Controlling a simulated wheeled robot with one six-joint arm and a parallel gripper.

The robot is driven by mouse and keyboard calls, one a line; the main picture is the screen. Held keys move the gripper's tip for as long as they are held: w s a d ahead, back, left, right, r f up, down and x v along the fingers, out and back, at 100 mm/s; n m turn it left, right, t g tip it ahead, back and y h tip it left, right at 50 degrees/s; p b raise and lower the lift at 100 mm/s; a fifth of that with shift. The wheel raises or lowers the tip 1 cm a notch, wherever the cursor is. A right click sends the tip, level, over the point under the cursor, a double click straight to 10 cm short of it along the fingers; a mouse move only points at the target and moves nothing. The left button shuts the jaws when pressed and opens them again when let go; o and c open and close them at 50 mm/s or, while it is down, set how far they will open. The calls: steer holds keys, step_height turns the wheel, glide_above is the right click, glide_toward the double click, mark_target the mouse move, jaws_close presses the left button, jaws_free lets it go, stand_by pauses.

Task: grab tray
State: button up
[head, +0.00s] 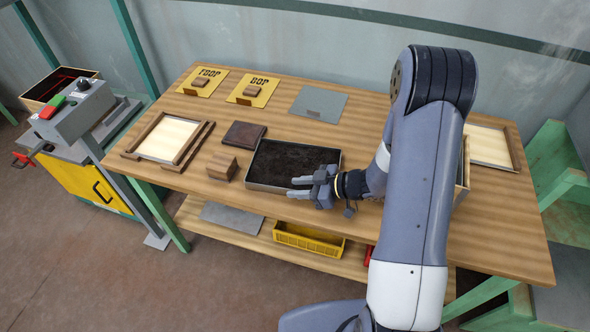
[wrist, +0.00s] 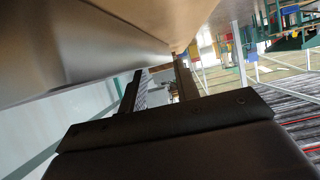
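The tray (head: 264,188) is a shallow rectangular box with a light metal rim and a dark interior, lying near the front edge of the wooden table. My gripper (head: 300,187) is at the tray's front right part, with its two fingers pointing left and a gap between them. The fingers cover part of the tray's front rim. In the wrist view the fingers (wrist: 160,75) stand apart, with nothing clearly held between them. A large grey-brown surface fills the top left there. I cannot tell whether the fingers touch the tray.
On the wooden table (head: 370,130), a wooden block (head: 222,167) and a dark flat slab (head: 245,134) lie left of the tray. A wood-framed panel (head: 168,138) is farther left. Yellow cards (head: 252,90) and a grey plate (head: 318,103) lie behind. A yellow bin (head: 308,240) sits on the lower shelf.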

steer(key=shift+x, duration=1.5)
steer(key=shift+s, duration=0.1)
steer(key=shift+c, duration=0.2)
jaws_close()
